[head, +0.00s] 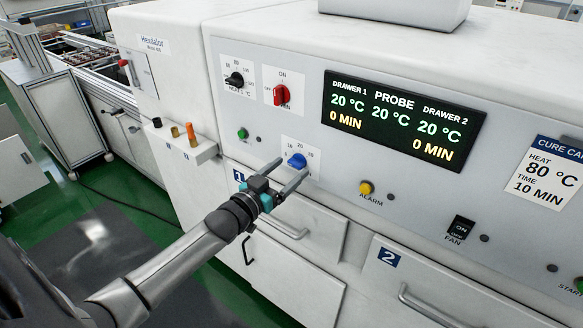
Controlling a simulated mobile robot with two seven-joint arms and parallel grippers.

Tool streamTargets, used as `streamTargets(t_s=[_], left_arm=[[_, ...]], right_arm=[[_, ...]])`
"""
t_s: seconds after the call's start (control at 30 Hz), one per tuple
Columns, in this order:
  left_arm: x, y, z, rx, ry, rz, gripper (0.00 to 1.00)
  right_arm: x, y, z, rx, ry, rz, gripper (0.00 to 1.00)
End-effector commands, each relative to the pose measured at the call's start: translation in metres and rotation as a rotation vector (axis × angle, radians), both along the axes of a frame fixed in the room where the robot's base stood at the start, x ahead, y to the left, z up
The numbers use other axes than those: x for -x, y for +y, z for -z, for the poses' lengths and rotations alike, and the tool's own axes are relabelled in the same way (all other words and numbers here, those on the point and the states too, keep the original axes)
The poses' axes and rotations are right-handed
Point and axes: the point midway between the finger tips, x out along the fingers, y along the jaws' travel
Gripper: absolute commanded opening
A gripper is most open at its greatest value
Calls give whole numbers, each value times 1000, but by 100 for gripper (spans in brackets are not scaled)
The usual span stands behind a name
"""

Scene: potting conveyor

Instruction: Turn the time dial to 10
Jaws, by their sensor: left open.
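The time dial is a blue knob (297,160) on a white scale plate, with 20 above it and partly hidden numbers at the sides. Its exact pointing is too small to tell. My left gripper (290,172) is open, its two fingers pointing up at the panel just below and around the front of the blue knob. I cannot tell whether the fingers touch it. The display (402,119) reads 0 MIN for drawer 1 and drawer 2, with 20 °C throughout. The cure card (545,177) reads heat 80 °C, time 10 min. My right gripper is not in view.
A black heat knob (235,79) and a red switch (281,95) sit above the blue knob. A green button (242,134), a yellow alarm button (366,188) and a fan switch (460,229) are nearby. Drawer handles (277,224) protrude below. A small ledge (180,147) stands out at left.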

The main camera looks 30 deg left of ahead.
Motion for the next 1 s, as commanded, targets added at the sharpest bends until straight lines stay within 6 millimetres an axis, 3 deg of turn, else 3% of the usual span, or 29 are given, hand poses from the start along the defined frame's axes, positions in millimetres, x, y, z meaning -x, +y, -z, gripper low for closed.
streamTargets(t_s=[0.2, 0.57, 1.0], left_arm=[[-16, -1, 1, 1, 0, 0, 82], [-19, -2, 0, 1, 1, 0, 82], [-19, -2, 0, 1, 1, 0, 35]], right_arm=[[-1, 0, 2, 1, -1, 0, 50], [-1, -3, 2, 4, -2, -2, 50], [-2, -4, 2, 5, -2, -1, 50]])
